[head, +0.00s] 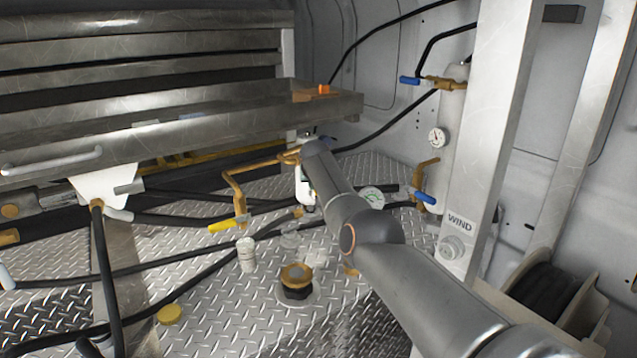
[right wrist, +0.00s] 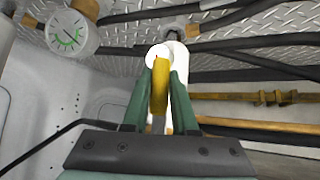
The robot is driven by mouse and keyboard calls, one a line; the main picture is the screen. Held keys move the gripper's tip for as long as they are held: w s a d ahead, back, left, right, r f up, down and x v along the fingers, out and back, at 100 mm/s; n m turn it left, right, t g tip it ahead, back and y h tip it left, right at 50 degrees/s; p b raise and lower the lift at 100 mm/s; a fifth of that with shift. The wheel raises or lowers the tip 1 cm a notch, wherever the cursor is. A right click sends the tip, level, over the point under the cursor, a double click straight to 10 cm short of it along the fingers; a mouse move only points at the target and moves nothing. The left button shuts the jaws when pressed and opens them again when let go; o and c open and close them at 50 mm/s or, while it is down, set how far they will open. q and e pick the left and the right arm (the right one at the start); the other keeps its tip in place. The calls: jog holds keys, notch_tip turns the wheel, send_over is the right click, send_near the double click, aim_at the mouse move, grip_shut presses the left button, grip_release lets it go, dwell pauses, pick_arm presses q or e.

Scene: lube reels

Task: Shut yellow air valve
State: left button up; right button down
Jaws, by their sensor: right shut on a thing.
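In the right wrist view, my right gripper (right wrist: 159,75) has its two green fingers closed on an upright yellow lever (right wrist: 160,92). A white rounded body (right wrist: 181,95) stands right behind the lever. In the head view, my right arm reaches in from the lower right, and its far end hides the gripper. A yellow-handled valve (head: 233,224) sits on a brass pipe left of the arm, with no gripper touching it there. I cannot tell how the held lever relates to that handle. My left gripper is not in view.
A green-marked gauge (head: 372,197) sits beside my arm and also shows in the wrist view (right wrist: 68,34). A blue-handled valve (head: 425,197) and a metal post (head: 490,130) stand to the right. Black hoses (head: 190,298) cross the tread plate, and a steel shelf (head: 200,120) overhangs at left.

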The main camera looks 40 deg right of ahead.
jog(key=shift+a+y, duration=0.15)
jog(key=shift+y, duration=0.15)
dwell(0.5)
jog(key=c, duration=0.7)
grip_release()
jog(key=shift+s+a+r+p, duration=0.1)
jog(key=shift+a+r+p, duration=0.1)
jog(key=shift+r+p, duration=0.5)
jog(key=v, duration=1.1)
jog(key=shift+s+a+f, duration=0.15)
jog(key=shift+s+a, duration=0.05)
jog(key=shift+s, duration=0.05)
